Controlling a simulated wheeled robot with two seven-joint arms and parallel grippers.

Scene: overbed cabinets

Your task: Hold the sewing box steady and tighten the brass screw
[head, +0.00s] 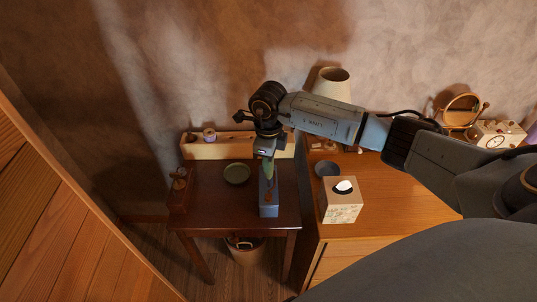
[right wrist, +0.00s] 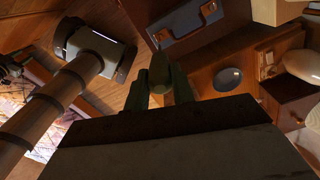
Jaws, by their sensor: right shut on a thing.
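The blue-grey sewing box (head: 268,209) stands on the dark wooden table near its right edge. In the right wrist view the box (right wrist: 187,38) is at the top, with a brown handle and a small brass-coloured fitting on its side. My right gripper (head: 268,166) points down over the back part of the box. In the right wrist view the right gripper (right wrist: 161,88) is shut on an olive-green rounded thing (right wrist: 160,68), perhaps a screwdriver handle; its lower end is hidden. I cannot make out the brass screw. My left gripper is not in view.
A green dish (head: 237,173) lies left of the box, and a brown wooden object (head: 180,190) stands at the table's left. A tissue box (head: 341,208), dark bowl (head: 327,168) and lamp (head: 332,84) stand on the dresser at right. A basket (head: 245,252) is below the table.

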